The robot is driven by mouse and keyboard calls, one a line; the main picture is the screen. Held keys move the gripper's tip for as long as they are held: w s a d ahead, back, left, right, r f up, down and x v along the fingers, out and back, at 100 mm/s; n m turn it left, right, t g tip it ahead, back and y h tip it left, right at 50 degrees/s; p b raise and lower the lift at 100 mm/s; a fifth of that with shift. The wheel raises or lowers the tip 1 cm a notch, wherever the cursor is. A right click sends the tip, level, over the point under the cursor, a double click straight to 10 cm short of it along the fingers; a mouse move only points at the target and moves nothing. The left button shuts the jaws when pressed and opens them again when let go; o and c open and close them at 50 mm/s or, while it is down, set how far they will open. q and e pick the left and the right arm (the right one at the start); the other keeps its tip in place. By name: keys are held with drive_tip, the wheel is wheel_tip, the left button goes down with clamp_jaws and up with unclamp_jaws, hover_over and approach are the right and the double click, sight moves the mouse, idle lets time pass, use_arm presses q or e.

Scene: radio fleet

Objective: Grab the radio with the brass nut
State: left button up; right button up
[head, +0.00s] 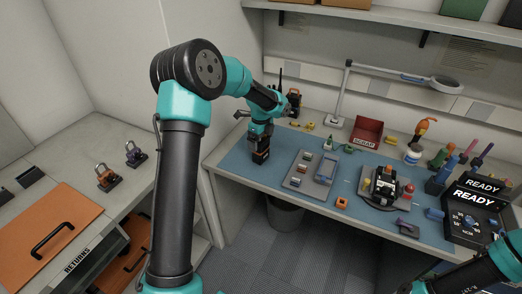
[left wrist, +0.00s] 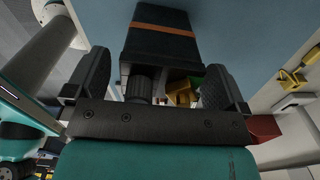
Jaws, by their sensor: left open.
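A black radio-like block with an orange band (head: 261,157) stands on the blue mat (head: 232,162) at its left, directly below my left gripper (head: 261,146). In the left wrist view the block (left wrist: 160,40) is between and beyond the left gripper's (left wrist: 158,64) two open fingers. A dark ribbed knob (left wrist: 139,84) sits at its near end. A brass-yellow piece (left wrist: 182,93) shows beside the knob; I cannot tell if it is the nut. Another dark radio with orange (head: 294,103) is partly hidden behind my left wrist. My right gripper is out of view.
Grey trays (head: 299,183) lie right of the block. A red scrap bin (head: 367,131) and a lamp (head: 338,108) stand behind. A black READY unit (head: 475,212) is at the far right. An orange drawer board (head: 45,232) is on the left counter.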

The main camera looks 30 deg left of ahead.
use_arm(q)
drive_tip(key=c, duration=1.5)
